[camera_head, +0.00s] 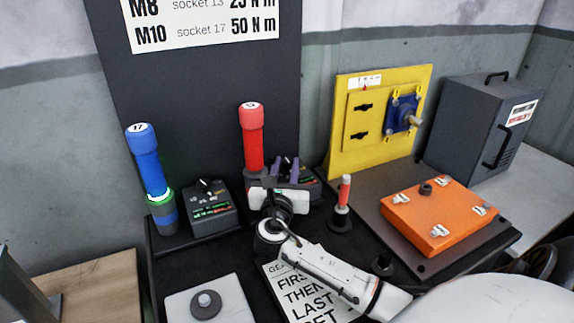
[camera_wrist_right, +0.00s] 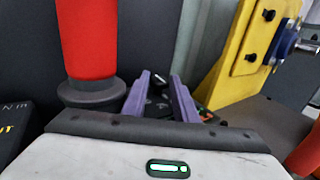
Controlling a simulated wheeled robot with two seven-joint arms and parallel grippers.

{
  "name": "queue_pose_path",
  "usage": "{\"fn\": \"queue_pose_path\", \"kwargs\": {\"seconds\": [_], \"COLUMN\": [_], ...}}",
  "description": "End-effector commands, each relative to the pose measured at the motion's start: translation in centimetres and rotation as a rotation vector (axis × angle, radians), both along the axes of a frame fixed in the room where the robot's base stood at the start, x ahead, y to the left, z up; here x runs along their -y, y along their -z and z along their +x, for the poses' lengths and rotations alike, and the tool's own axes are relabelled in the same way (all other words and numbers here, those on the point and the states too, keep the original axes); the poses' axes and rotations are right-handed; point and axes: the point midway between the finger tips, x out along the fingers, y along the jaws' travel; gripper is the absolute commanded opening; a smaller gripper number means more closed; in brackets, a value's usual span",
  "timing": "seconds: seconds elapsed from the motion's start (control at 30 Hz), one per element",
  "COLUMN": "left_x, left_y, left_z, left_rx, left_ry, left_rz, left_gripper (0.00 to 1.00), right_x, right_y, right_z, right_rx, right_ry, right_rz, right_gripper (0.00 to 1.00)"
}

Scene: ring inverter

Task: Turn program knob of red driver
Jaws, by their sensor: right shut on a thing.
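The red driver (camera_head: 251,140) stands upright in its holder at the back of the dark bench. It also shows in the right wrist view (camera_wrist_right: 88,40). Its control box (camera_head: 307,185) sits just to its right, mostly hidden behind my right gripper. My right gripper (camera_head: 286,168) reaches over that box, its purple fingers pointing at the box's top. In the right wrist view the fingers (camera_wrist_right: 160,92) stand close around a small dark knob (camera_wrist_right: 158,104), which is partly hidden between them. My left gripper is not in view.
A blue driver (camera_head: 146,165) with a lit green ring and its own knob box (camera_head: 209,208) stand at left. A small red-handled tool (camera_head: 343,200) stands right of my gripper. A yellow panel (camera_head: 345,135), an orange plate (camera_head: 437,215) and a grey cabinet (camera_head: 485,120) fill the right side.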

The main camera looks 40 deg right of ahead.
Motion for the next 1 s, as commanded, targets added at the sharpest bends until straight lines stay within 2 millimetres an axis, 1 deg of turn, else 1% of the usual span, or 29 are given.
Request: {"fn": "queue_pose_path", "kwargs": {"seconds": [0.1,0.33,0.37,0.8,0.93,1.0], "left_x": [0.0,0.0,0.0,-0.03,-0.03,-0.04], "left_y": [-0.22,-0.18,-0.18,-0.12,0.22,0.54], "left_z": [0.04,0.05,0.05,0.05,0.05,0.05], "left_rx": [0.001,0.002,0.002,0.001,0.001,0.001], "left_ry": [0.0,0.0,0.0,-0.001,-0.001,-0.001], "left_rz": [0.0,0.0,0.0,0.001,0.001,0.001], "left_gripper": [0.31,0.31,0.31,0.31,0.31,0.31], "right_x": [-0.14,-0.13,-0.13,-0.09,0.22,0.36], "right_y": [-0.03,0.01,0.02,-0.01,0.11,0.15], "right_z": [0.04,0.01,0.01,0.02,-0.15,-0.3], "right_rx": [-0.001,-0.002,-0.002,-0.001,-0.001,-0.001], "right_ry": [0.03,0.03,0.029,0.023,-0.019,-0.068], "right_rz": [0.0,-0.001,-0.001,-0.001,-0.003,-0.006], "right_gripper": [0.04,0.04,0.3,0.3,0.3,0.3]}}
